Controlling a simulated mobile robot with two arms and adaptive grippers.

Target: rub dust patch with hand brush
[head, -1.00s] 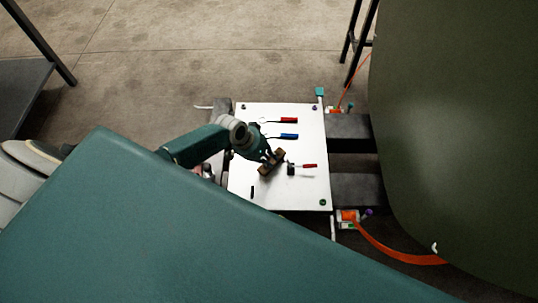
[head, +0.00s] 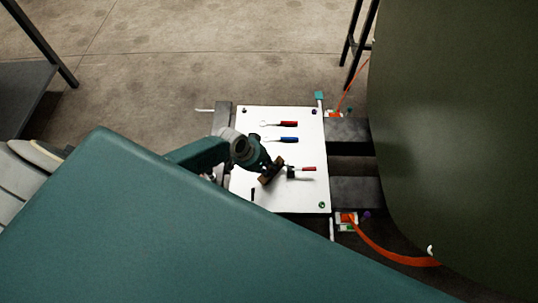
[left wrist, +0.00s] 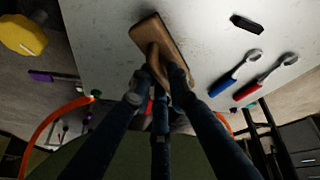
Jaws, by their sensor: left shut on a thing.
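The hand brush (head: 265,180) has a brown wooden body. My left gripper (head: 271,168) is shut on it, over the lower middle of a white panel (head: 240,118). In the left wrist view the brush (left wrist: 172,42) sits tilted between the fingers (left wrist: 158,82), across the panel's face. Its bristles are hidden, and I cannot tell whether they touch the panel. The panel shows faint specks in the left wrist view, but I cannot make out a clear dust patch. My right gripper is out of view.
A red-handled tool (head: 288,124) and a blue-handled tool (head: 288,139) lie on the panel's upper part. A smaller red-handled tool (head: 307,169) lies just right of the brush. A large dark green curved body (head: 460,130) stands at the right, with an orange strap (head: 385,252) below.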

